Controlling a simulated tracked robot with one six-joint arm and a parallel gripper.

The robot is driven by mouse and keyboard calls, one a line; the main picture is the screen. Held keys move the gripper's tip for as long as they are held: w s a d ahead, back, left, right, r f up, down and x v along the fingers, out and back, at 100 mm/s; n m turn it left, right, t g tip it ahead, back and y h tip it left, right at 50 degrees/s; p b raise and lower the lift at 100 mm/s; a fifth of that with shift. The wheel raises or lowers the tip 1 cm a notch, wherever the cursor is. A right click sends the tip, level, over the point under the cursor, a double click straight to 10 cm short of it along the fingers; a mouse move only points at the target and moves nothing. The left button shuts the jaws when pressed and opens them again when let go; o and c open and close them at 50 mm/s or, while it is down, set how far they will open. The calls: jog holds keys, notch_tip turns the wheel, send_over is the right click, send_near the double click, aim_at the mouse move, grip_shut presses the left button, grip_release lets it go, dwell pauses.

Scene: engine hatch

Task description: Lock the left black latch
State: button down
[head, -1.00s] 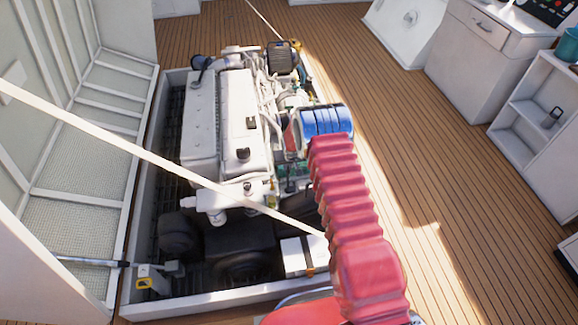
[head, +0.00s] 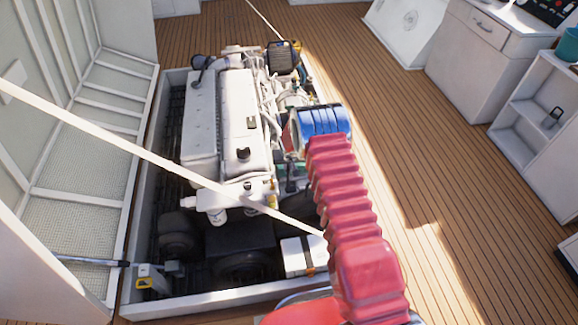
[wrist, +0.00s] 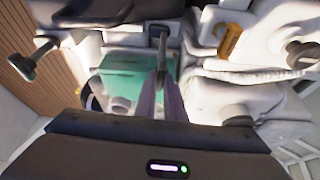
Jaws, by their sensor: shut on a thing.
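In the wrist view, my gripper (wrist: 161,95) points into the engine with its two slim fingers close together. They are shut on a narrow dark part (wrist: 161,42); I cannot tell if this is the left latch. A black T-shaped handle (wrist: 34,60) stands apart at the left of the wrist view. Another black knob-like handle (wrist: 302,54) is at the right, also apart from the fingers. In the head view, my gripper is hidden behind my blue and red arm, beside the white engine (head: 200,125).
A green block (wrist: 128,75) and a yellow-brown part (wrist: 229,40) are close around the fingers. The engine sits in a white-rimmed hatch (head: 215,300). A white rope (head: 130,153) crosses over it. The wooden deck at right is clear up to the white shelf (head: 520,125).

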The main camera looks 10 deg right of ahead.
jog(key=shift+a+m+h, duration=0.1)
jog(key=shift+m+h, duration=0.4)
jog(key=shift+m, duration=0.8)
jog(key=shift+m+g+h, duration=0.3)
jog(key=shift+m, duration=0.6)
jog(key=shift+w+a+m+g+h, duration=0.15)
jog(key=shift+m+g+h, duration=0.35)
jog(key=shift+m, duration=1.45)
jog(key=shift+w+a+m+g+h, duration=0.1)
jog(key=shift+m+g+h, duration=0.4)
jog(key=shift+m, duration=1.5)
jog(key=shift+w+a+m+g+h, duration=0.15)
jog(key=shift+m+g, duration=0.65)
jog(key=shift+m, duration=1.15)
jog(key=shift+d+m, duration=0.1)
jog(key=shift+m, duration=0.4)
jog(key=c, duration=1.8)
grip_release()
jog(key=shift+c, duration=0.2)
jog(key=shift+r, duration=0.1)
